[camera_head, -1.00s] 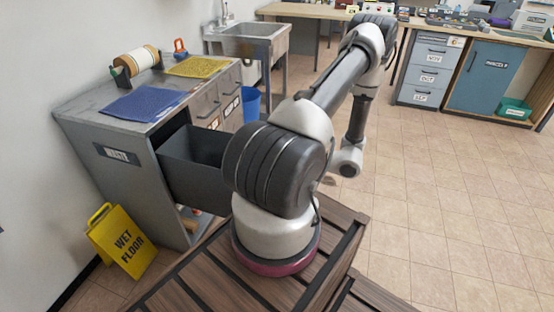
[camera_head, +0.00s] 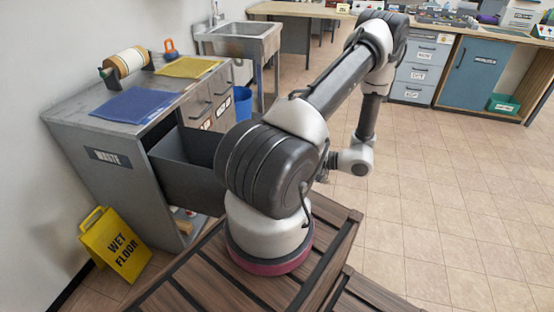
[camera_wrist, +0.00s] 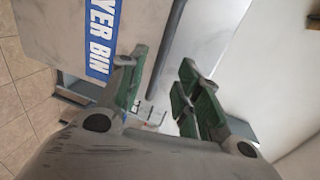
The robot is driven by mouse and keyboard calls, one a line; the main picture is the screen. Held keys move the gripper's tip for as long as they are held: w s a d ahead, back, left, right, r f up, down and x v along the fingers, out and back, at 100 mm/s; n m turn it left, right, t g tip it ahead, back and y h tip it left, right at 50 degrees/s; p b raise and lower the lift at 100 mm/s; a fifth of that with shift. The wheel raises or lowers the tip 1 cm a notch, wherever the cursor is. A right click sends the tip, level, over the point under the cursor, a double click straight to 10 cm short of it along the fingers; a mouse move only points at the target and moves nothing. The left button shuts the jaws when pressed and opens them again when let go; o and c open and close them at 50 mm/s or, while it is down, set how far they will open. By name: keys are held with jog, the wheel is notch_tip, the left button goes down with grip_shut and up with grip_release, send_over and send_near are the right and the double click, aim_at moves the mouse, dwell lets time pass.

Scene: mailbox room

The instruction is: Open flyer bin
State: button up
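A dark grey bin (camera_head: 183,170) stands pulled out of the grey metal cabinet (camera_head: 95,180) in the head view, its open top showing. My arm hides its front end. In the wrist view, a grey front panel (camera_wrist: 65,25) carries a blue label (camera_wrist: 101,35), cut off, reading "YER BIN". A dark bar handle (camera_wrist: 171,45) runs along that panel and reaches between my fingers. My gripper (camera_wrist: 165,95) has two green-padded fingers spread apart, one on each side of the bar. I cannot tell whether either finger touches it. My arm hides the gripper in the head view.
A yellow wet floor sign (camera_head: 115,245) stands beside the cabinet. A blue mat (camera_head: 138,105), a yellow mat (camera_head: 187,67) and a spool (camera_head: 125,62) lie on top. A sink (camera_head: 240,45) and blue bucket (camera_head: 242,103) stand behind. The tiled floor (camera_head: 440,200) at right is clear.

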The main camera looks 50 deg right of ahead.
jog(key=v, duration=0.6)
jog(key=shift+s, duration=0.1)
dwell(0.4)
